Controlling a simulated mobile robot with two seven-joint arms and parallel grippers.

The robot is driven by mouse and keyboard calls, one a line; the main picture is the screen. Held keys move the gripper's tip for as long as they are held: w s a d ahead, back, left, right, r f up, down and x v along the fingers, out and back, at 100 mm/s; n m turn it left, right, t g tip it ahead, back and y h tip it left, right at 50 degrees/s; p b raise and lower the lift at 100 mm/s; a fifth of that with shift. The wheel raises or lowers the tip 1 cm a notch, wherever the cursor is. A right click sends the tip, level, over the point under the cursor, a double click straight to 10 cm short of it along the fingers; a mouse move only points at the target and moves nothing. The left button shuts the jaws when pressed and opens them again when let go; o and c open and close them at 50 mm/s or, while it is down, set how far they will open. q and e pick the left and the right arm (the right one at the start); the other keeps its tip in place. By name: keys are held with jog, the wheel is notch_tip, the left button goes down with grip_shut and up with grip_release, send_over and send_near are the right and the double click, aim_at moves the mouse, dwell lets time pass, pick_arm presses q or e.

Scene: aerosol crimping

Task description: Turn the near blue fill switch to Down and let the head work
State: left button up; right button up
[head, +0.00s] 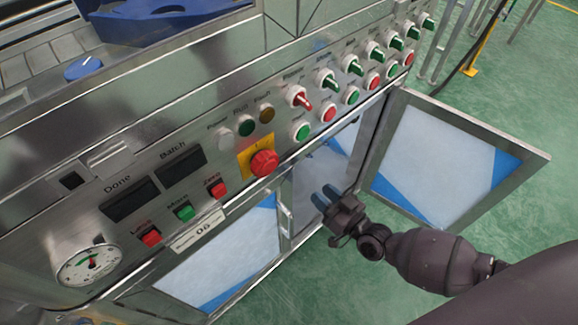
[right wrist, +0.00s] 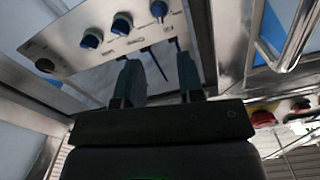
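In the right wrist view, a pale panel carries several blue-capped switches. One sits at the left (right wrist: 91,38), one in the middle (right wrist: 121,23) and one at the upper right (right wrist: 158,9). Their labels are too small to read, so I cannot tell which is the near fill switch. My right gripper (right wrist: 158,72) is open, its two dark blue fingers apart, below this panel and touching no switch that I can see. In the head view, my right gripper (head: 325,197) is in front of the open lower cabinet. My left gripper is not in view.
In the head view, a front panel holds a red knob (head: 263,163), a gauge (head: 89,265) and rows of red and green switches. A blue knob (head: 83,68) is on the top. An open glazed door (head: 500,143) stands right of my gripper.

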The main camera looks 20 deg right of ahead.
jog(key=b+x, duration=0.2)
jog(key=x, duration=0.8)
jog(key=shift+w, duration=0.3)
jog(key=shift+a, duration=0.1)
grip_shut()
